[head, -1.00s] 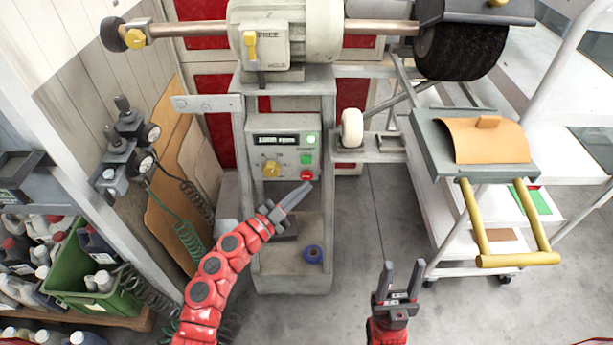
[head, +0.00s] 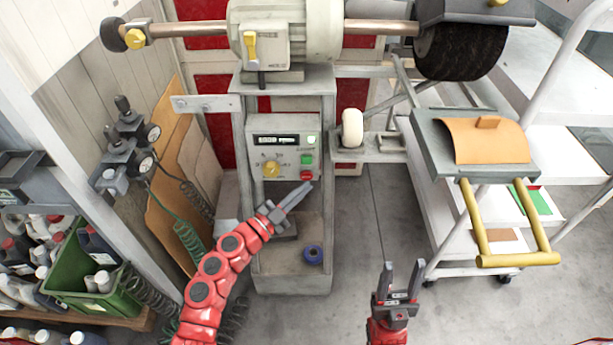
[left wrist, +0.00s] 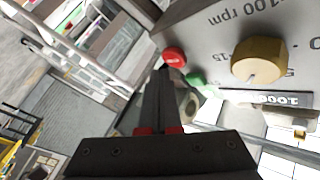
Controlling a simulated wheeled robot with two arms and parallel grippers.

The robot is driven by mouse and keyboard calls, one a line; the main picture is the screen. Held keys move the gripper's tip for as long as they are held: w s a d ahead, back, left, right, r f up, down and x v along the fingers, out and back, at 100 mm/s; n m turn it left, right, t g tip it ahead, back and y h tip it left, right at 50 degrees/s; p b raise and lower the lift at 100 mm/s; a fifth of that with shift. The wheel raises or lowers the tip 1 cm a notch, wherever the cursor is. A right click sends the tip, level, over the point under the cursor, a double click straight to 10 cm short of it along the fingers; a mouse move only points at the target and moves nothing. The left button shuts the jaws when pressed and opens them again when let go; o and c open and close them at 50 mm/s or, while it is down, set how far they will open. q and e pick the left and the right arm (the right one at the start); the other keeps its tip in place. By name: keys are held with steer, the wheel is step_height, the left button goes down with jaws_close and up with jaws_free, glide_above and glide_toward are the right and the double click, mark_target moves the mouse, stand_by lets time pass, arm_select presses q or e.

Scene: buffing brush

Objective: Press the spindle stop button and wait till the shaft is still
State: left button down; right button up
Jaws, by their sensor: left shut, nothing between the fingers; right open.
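The red stop button (head: 307,175) is at the lower right of the control panel (head: 262,152), below a green button (head: 306,160). The left wrist view also shows the red button (left wrist: 174,57). My left gripper (head: 309,186) is shut and empty, its tips just below the red button in the head view. Both views put the tips close to it; I cannot tell whether they touch. The copper-coloured shaft (head: 380,26) carries a dark brush wheel (head: 461,50) at its right. Whether it turns is unclear. My right gripper (head: 401,268) is open and empty over the floor.
A yellow knob (head: 271,169) and a small display (head: 278,140) share the panel. A white cart (head: 455,240) stands right, a green crate (head: 75,285) with bottles left. Floor between is clear.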

arm_select(q)
steer(key=shift+w, duration=0.1)
stand_by(0.7)
steer(key=shift+w, duration=0.35)
steer(key=shift+w, duration=0.4)
stand_by(0.6)
steer(key=shift+s+p, duration=0.15)
steer(key=shift+p, duration=0.15)
steer(key=shift+s+p, duration=0.3)
steer(key=shift+s, duration=0.4)
steer(key=shift+s, duration=0.1)
